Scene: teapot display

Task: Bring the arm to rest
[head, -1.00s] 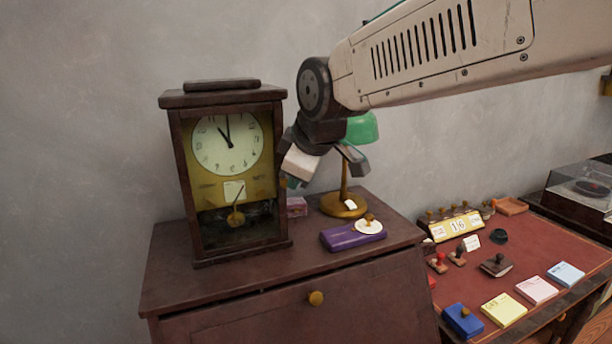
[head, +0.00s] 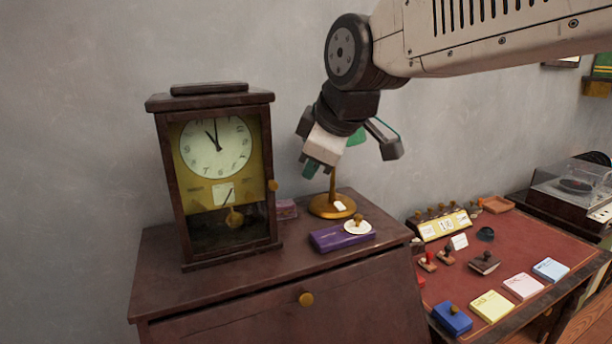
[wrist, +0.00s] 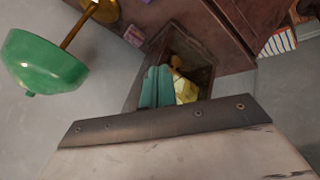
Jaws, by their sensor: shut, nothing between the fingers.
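My gripper (head: 311,168) hangs from the raised arm with its teal fingertips pointing down, above the dark cabinet (head: 190,308). In the head view it is right of the clock (head: 182,100) and overlaps the green desk lamp, covering much of its shade (head: 356,138). In the wrist view the two teal fingers (wrist: 157,86) lie together, shut and empty. Behind them is the clock's dark case (wrist: 200,52) with its brass pendulum. The lamp's green shade (wrist: 42,62) is at the left there. No contact with clock or lamp is visible.
A purple box (head: 328,238) with a round white piece on it lies at the cabinet's front right. The red-topped desk (head: 480,285) carries stamps, pads and a calendar block (head: 444,225). A record player (head: 575,190) stands far right. The wall above the clock is clear.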

